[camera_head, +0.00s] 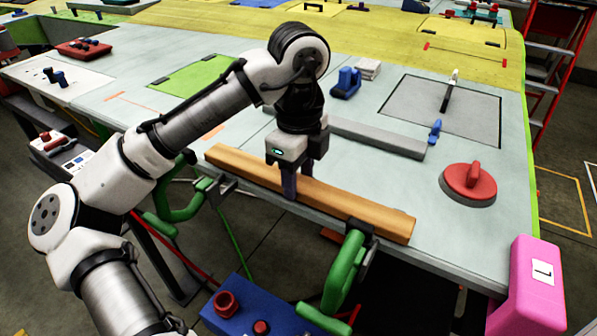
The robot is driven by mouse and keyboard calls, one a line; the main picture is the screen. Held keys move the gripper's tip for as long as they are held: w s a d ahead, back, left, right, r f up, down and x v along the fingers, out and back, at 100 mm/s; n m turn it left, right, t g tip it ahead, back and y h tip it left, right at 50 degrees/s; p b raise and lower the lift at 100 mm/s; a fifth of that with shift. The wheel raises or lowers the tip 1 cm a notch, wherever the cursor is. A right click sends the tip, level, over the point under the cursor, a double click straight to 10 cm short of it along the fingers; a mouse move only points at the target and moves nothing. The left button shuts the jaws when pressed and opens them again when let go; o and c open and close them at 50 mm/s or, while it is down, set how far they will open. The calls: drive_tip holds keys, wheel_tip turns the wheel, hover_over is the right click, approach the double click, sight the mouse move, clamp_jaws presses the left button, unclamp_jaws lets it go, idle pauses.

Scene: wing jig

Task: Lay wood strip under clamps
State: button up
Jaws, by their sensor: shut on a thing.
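A long wood strip (350,203) lies along the near edge of the pale work table, running from centre left to lower right. My gripper (289,190) points down over the middle of the strip and is shut on it. One finger shows on the strip's near side; the far finger is mostly hidden. Two green clamps stand at the table edge: the left clamp (184,207) near the strip's left part and the right clamp (345,268) near its right end. The dark clamp heads are close to the strip's near side; I cannot tell whether they touch it.
A grey bar (375,137) lies behind the strip. A red-handled round tool (468,184) sits on the table at right. A pink block (538,285) stands at the lower right corner. A blue box with red knobs (255,308) is below the edge. Open table lies right of the strip.

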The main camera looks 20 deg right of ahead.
sight(299, 181)
drive_tip(key=shift+f, duration=0.4)
drive_tip(key=o, duration=1.1)
drive_tip(key=shift+s+a, duration=0.1)
drive_tip(key=shift+s, duration=0.05)
drive_tip(key=shift+w+r, duration=0.2)
drive_tip(key=shift+r, duration=0.25)
wheel_tip(299, 181, up, 12)
drive_tip(key=shift+r, duration=0.15)
